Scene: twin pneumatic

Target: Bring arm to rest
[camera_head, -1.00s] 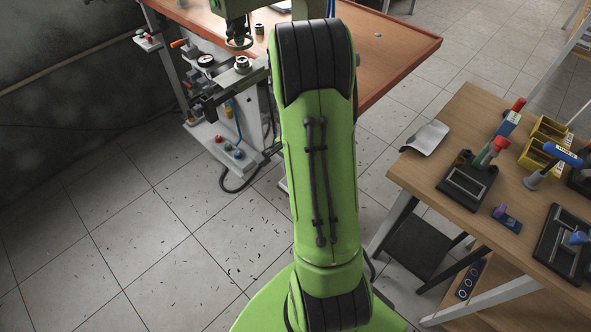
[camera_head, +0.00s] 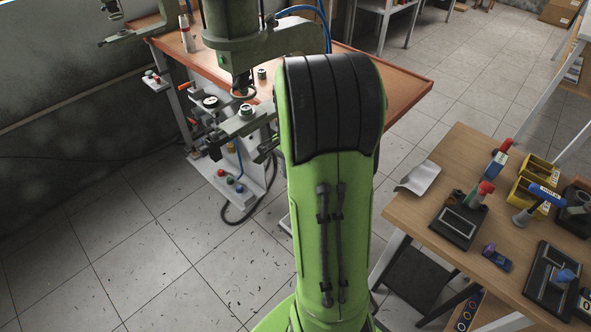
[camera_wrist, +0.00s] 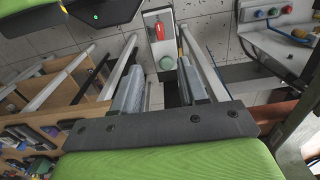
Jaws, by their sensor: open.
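My gripper (camera_wrist: 161,85) shows in the wrist view, with its two grey finger pads well apart and nothing between them. A pale panel with a red part and a green round knob (camera_wrist: 194,61) lies beyond the fingers. In the head view my green arm with its black joint cover stands upright in the middle of the picture. It hides my gripper there.
The pneumatic press (camera_head: 232,45) stands on a red-edged table (camera_head: 400,82) at the back. A wooden bench (camera_head: 420,208) at the right holds a grey sheet (camera_head: 418,178), yellow bins (camera_head: 528,196) and tools. The tiled floor (camera_head: 160,235) at left is clear except for scattered shavings.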

